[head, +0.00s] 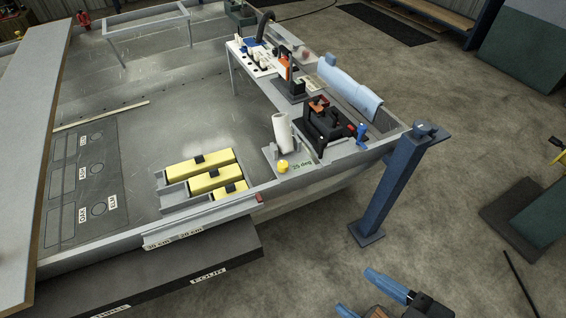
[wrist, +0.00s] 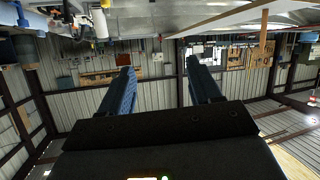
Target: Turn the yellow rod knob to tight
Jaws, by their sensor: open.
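The yellow knob (head: 283,167) sits on a grey plate (head: 268,161) near the hull's edge in the head view, at the foot of a tilted white tube (head: 282,132). I cannot make out tight or loose marks, or which way the knob is turned. My gripper (head: 356,290) is at the bottom right of the head view, well apart from the knob, over the floor outside the hull. In the wrist view my gripper (wrist: 158,68) shows two blue fingers spread wide with nothing between them. I cannot clearly pick out the knob in the wrist view.
A label reading 25 deg (head: 302,165) lies beside the knob. Yellow bars in a grey tray (head: 174,200) lie to the left, and a black device (head: 327,121) stands to the right. A blue post (head: 396,180) stands outside the hull corner. Floor in front is open.

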